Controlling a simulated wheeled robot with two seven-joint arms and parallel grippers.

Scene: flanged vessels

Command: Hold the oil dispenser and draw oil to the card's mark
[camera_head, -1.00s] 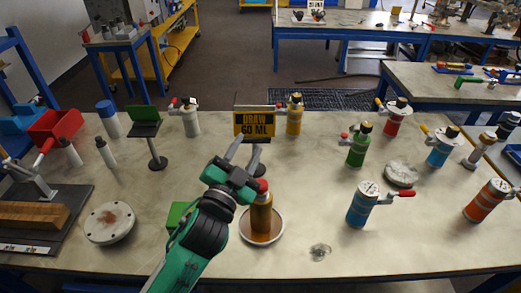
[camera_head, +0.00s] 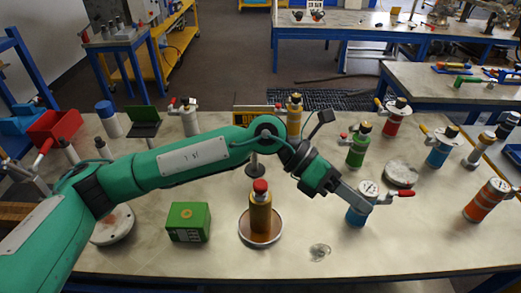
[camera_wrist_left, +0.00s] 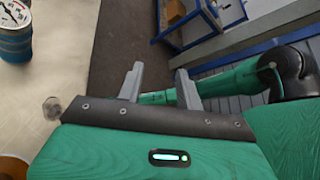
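The card (camera_head: 252,112) stands at the back of the table, mostly covered by my left arm; part of its yellow border shows. An amber bottle with a red cap (camera_head: 260,213) stands upright on a round dish (camera_head: 244,232). A blue gauge-topped vessel with a red side handle (camera_head: 357,212) stands to the right; it also shows at the upper left of the left wrist view (camera_wrist_left: 14,42). My left gripper (camera_head: 358,203) overlaps this vessel in the head view. In the left wrist view its fingers (camera_wrist_left: 160,78) are apart, empty and clear of the vessel. My right gripper is not in view.
More handled vessels stand around: green (camera_head: 357,150), red (camera_head: 395,120), another blue (camera_head: 440,150) and orange (camera_head: 487,202). A green box (camera_head: 188,222) sits left of the dish. A small clear disc (camera_head: 320,252) lies near the front edge. The front right tabletop is clear.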

